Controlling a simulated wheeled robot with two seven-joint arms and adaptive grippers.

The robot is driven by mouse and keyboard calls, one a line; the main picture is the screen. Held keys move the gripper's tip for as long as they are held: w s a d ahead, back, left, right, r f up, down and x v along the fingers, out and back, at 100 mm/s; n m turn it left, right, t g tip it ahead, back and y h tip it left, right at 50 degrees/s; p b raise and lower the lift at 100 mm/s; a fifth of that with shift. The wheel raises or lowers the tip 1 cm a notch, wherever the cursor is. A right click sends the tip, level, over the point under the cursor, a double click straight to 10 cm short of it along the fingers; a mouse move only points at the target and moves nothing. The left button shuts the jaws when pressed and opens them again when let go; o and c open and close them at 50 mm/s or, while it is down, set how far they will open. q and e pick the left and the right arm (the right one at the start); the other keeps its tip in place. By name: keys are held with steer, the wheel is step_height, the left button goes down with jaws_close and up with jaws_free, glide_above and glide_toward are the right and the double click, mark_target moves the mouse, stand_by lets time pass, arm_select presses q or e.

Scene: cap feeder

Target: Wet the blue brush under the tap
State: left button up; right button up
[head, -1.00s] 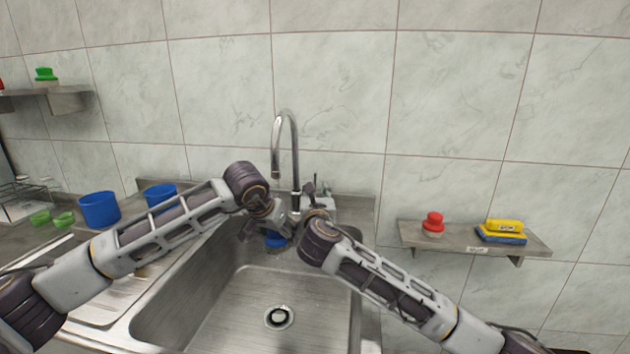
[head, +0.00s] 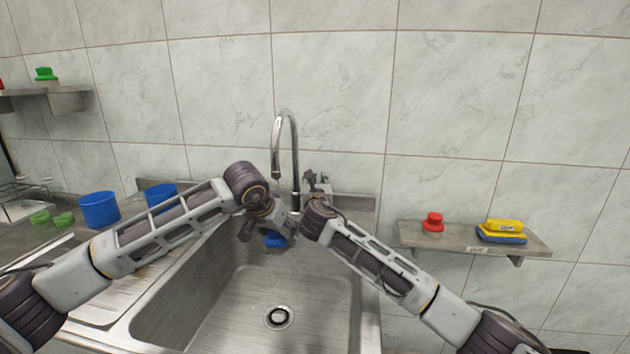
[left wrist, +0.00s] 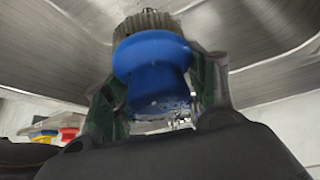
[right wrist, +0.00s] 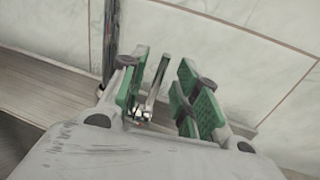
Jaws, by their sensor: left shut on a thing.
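The blue brush (head: 276,240) is in my left gripper (head: 277,229), below the tap's spout, over the back of the sink. In the left wrist view the blue brush (left wrist: 152,70) sits between the fingers, its grey bristles facing away, with small pale specks on the blue part. The curved metal tap (head: 294,150) stands at the back of the sink.
The steel sink (head: 240,300) is empty around its drain. A right shelf (head: 460,240) holds a red brush (head: 432,222) and yellow and blue sponges (head: 503,228). A green brush (head: 45,74) is on the left shelf.

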steer(key=shift+w, duration=1.1)
jaws_close()
